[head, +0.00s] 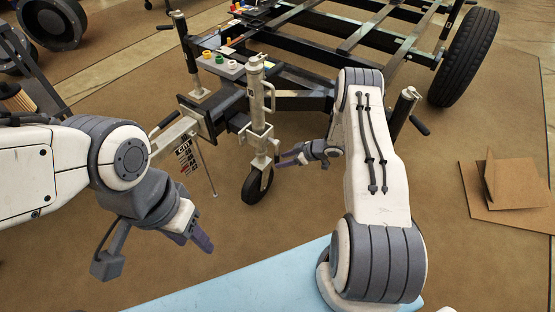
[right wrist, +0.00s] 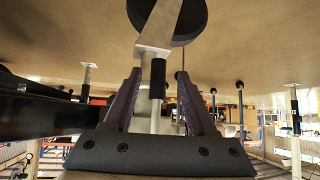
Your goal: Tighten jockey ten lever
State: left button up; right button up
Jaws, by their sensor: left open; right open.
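The jockey wheel post (head: 257,100) stands upright at the trailer's front, with its black wheel (head: 257,185) on the floor. A metal handle (head: 270,95) is on the post's right side. My right gripper (head: 285,158) is open just right of the lower post. In the right wrist view the picture is upside down: the wheel (right wrist: 170,18) is at the top, and a black grip (right wrist: 157,78), perhaps the lever's, shows between the open purple fingers. I cannot tell if they touch it. My left gripper (head: 200,238) is open and empty, low at the left.
The trailer frame (head: 310,50) fills the back, with a tyre (head: 465,57) at the right. A post with a black handle (head: 405,107) stands behind my right arm. Cardboard (head: 510,185) lies at the right. A pale blue surface (head: 240,290) is in front.

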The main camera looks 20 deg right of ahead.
jog(key=p+v, duration=0.1)
jog(key=v, duration=0.5)
dwell(0.3)
jog(key=w+r+m+h, duration=0.2)
jog(key=w+r+h, duration=0.25)
jog(key=r, duration=0.75)
jog(key=s+a+r+m+h, duration=0.35)
jog(key=s+r, duration=0.25)
jog(key=r, duration=0.4)
jog(key=s+a+r+n+g+y, duration=0.15)
jog(key=s+a+r, duration=0.25)
jog(key=s+a, duration=0.45)
jog(key=s+a+r+n+g, duration=0.1)
jog(key=s+a+r+g, duration=0.35)
jog(key=s, duration=0.75)
jog(key=s+a+r+n+g+y, duration=0.1)
jog(key=s+a+r+n, duration=0.15)
jog(key=s+a, duration=0.7)
notch_tip(320, 180, up, 33)
jog(key=m+p, duration=0.1)
jog(key=p, duration=3.2)
jog(key=shift+s+d+f, duration=0.15)
jog(key=shift+s+d, duration=0.25)
